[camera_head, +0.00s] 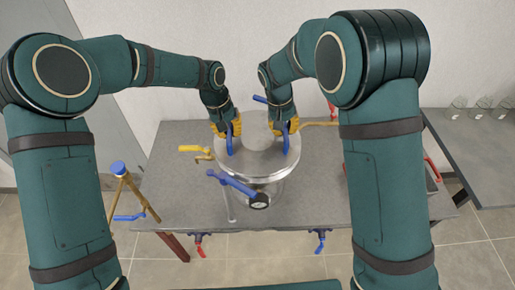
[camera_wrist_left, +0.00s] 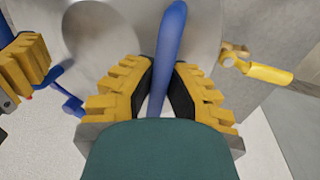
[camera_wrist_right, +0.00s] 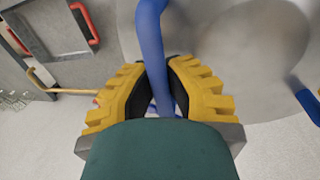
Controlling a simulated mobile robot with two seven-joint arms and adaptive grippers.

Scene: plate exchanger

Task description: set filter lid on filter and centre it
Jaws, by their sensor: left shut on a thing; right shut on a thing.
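The filter lid (camera_head: 257,157) is a round silver metal disc with a blue handle on each side. It is over the round metal filter body (camera_head: 262,190) on the grey table. Whether it rests fully on the filter and is centred, I cannot tell. My left gripper (camera_head: 228,135) is shut on the left blue handle (camera_wrist_left: 168,45), which runs between its fingers in the left wrist view. My right gripper (camera_head: 287,133) is shut on the right blue handle (camera_wrist_right: 151,40), seen between its fingers in the right wrist view. The lid's underside and seat are hidden.
A blue lever (camera_head: 232,184) and a dark round gauge (camera_head: 259,201) are at the filter's front. A yellow valve handle (camera_head: 192,149) is left of it. The grey table (camera_head: 315,205) has bare room right of the filter.

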